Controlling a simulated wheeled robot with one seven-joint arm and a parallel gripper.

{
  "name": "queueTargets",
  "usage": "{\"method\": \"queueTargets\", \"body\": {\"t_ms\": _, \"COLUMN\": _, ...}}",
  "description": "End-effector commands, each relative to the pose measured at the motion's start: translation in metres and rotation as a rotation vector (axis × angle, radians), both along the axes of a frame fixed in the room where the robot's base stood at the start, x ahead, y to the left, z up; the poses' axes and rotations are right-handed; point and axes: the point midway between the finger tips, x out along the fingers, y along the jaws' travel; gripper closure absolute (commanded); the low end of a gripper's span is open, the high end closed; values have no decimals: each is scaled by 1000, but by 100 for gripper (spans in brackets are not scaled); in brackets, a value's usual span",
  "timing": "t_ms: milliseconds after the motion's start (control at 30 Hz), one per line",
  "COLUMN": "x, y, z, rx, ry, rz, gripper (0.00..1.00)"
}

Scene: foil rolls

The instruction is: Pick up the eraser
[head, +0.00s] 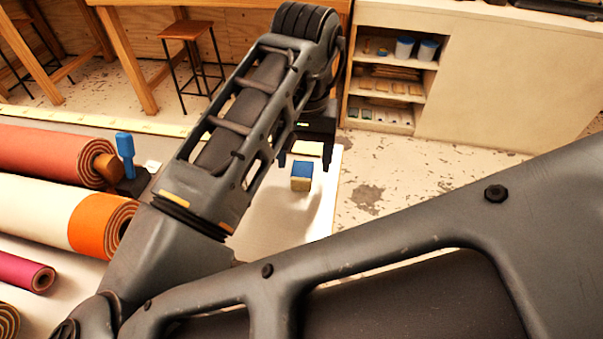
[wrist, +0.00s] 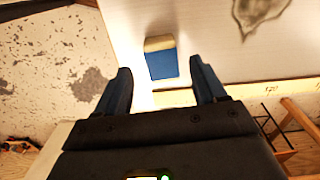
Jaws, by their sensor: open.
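The eraser is a small block with a blue face and a tan part (head: 301,177). It rests on the white tabletop (head: 270,213) near the table's right edge in the head view. In the wrist view the eraser (wrist: 161,62) shows just beyond the fingertips, roughly centred between them. My gripper (head: 304,165) is open above the eraser, with its fingers apart and nothing between them. It also shows in the wrist view (wrist: 160,78). The exact height of the fingertips over the eraser is hard to tell.
Several rolls, including a red one (head: 50,154) and a white-and-orange one (head: 60,213), lie at the left. A blue-handled tool (head: 126,150) stands beside them. A stool (head: 187,35) and shelves (head: 390,80) are beyond the table. The tabletop around the eraser looks clear.

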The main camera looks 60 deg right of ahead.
Motion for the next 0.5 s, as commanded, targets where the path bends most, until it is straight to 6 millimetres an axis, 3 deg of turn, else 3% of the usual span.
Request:
{"method": "queueTargets", "body": {"t_ms": 200, "x": 3, "y": 0, "z": -31, "rx": 0, "ry": 3, "rz": 0, "gripper": 30}}
{"method": "queueTargets", "body": {"t_ms": 500, "x": 4, "y": 0, "z": -38, "rx": 0, "ry": 1, "rz": -1, "gripper": 30}}
